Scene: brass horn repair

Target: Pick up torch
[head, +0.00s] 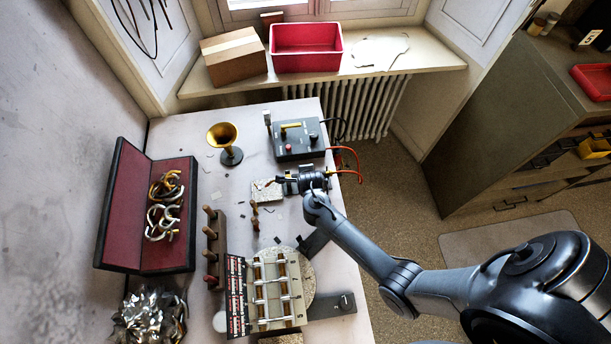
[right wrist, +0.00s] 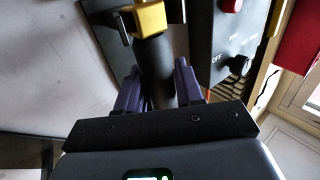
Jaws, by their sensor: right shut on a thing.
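My right gripper (head: 289,180) is over the worktable, near its right edge, just in front of the black control box. Its purple fingers (right wrist: 157,88) are shut on the torch's dark round handle (right wrist: 154,60). In the right wrist view a yellow brass-coloured collar sits at the far end of the handle. In the head view the torch is small and mostly hidden by the gripper. An orange-red hose (head: 357,163) curves beside the gripper. I cannot tell whether the torch touches anything beneath it. My left gripper is not in view.
The black control box (head: 298,153) stands close behind the gripper; it also shows in the right wrist view (right wrist: 226,45). A brass bell on a stand (head: 222,137), a red-lined case (head: 120,215), a row of wooden pegs (head: 211,243) and a rack fixture (head: 276,293) occupy the table.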

